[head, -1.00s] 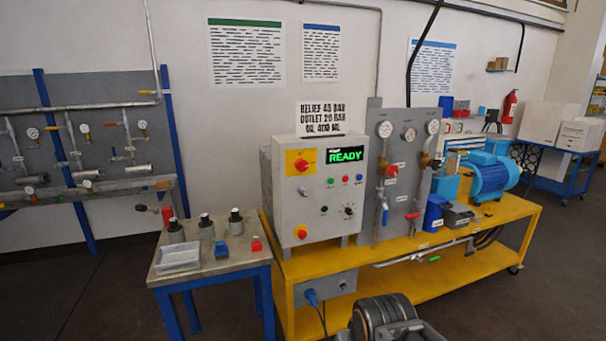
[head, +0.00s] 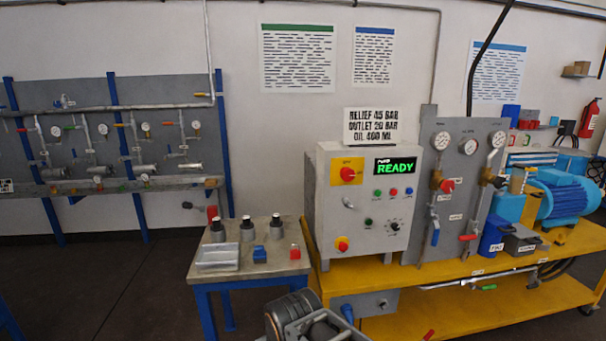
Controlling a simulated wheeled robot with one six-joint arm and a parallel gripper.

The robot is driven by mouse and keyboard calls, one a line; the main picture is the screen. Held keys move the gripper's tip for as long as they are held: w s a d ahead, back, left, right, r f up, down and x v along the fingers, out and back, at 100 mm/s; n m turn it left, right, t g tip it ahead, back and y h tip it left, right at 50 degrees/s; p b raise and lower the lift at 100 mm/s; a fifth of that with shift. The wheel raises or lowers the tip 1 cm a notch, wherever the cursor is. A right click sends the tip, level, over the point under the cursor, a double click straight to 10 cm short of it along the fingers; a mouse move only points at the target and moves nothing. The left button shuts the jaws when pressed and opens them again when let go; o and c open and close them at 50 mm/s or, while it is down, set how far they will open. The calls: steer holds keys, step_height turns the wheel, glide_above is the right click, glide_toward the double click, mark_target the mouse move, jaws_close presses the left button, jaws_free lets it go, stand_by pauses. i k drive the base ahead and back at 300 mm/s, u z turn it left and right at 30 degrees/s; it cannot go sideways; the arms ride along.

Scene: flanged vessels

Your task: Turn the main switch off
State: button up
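The main switch (head: 347,173) is a red rotary knob on a yellow plate. It sits at the upper left of the grey control box's front face (head: 372,222). The exact angle of its handle is too small to read. The box's black display (head: 396,166) shows READY in green. Part of my arm shows at the bottom centre, in front of the bench and well below the switch. My gripper's fingers are not visible, and nothing of mine touches the box.
The box stands on a yellow bench (head: 455,275) beside a gauge panel (head: 455,200) and a blue motor (head: 567,200). A small blue-legged table (head: 208,283) stands left. Floor is clear further left.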

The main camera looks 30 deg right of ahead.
mark_target(347, 173)
steer(key=u, duration=0.25)
steer(key=i, duration=0.8)
steer(key=z, duration=0.65)
steer(key=i, duration=0.55)
steer(key=z, duration=0.65)
